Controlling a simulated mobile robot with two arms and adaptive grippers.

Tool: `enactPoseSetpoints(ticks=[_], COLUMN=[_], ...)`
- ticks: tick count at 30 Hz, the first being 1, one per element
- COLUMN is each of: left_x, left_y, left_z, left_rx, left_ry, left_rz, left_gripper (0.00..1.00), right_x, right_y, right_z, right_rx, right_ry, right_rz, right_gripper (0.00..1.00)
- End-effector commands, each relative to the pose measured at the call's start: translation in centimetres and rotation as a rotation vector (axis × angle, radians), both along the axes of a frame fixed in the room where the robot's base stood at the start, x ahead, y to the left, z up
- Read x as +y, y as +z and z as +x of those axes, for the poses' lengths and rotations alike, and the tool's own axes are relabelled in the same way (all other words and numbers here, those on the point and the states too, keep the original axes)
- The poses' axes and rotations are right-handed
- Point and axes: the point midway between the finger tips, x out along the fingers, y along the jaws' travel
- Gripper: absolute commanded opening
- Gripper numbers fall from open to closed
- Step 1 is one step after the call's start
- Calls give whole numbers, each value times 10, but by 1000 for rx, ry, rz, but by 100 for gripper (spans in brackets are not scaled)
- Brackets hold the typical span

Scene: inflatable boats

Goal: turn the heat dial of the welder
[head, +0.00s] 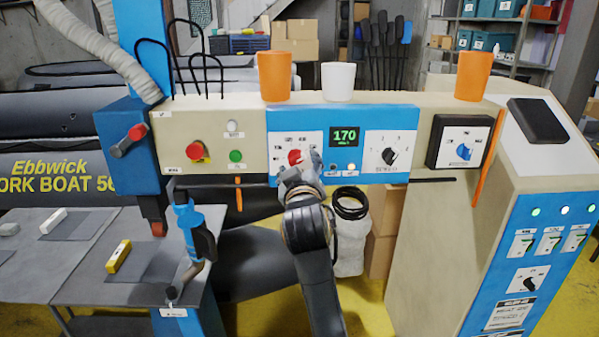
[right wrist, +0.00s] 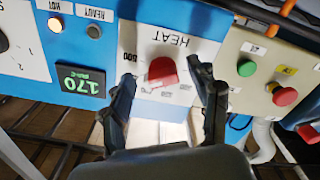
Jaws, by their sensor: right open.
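The heat dial is a red knob on a white plate on the welder's blue panel. In the right wrist view the heat dial (right wrist: 162,70) sits under the upside-down word HEAT, between and just beyond my open fingers. My right gripper (right wrist: 163,92) has one finger to each side of it, with no clear contact. In the head view the heat dial (head: 295,157) shows just above my right gripper (head: 301,174), which hides part of its plate. The welder's green display (head: 345,136) reads 170. My left gripper is not in view.
Right of the display is a black speed dial (head: 390,155). To the left are a red stop button (head: 195,150) and a green button (head: 235,156). Orange cups (head: 274,76) and a white cup (head: 338,82) stand on top of the welder.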

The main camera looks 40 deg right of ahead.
Motion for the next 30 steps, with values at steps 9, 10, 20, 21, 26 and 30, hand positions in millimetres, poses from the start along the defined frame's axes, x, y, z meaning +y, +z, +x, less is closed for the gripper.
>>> enactPoseSetpoints(ticks=[9, 10, 20, 21, 26, 30], left_x=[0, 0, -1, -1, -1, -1], left_y=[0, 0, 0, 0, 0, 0], left_z=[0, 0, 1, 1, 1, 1], left_rx=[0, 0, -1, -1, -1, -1], left_ry=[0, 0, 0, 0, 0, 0], left_rz=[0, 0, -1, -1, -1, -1], left_gripper=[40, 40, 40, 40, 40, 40], right_x=[29, 32, 59, 60, 62, 62], right_y=[-1, -1, -1, -1, -1, -1], right_z=[-46, -52, -95, -97, -101, -101], right_rx=[1, 0, 2, 3, 2, 2], right_ry=[2, 2, 1, 2, 1, 1], right_rz=[3, 2, 1, 2, 2, 1], right_gripper=[61, 61, 61, 61, 61, 61])
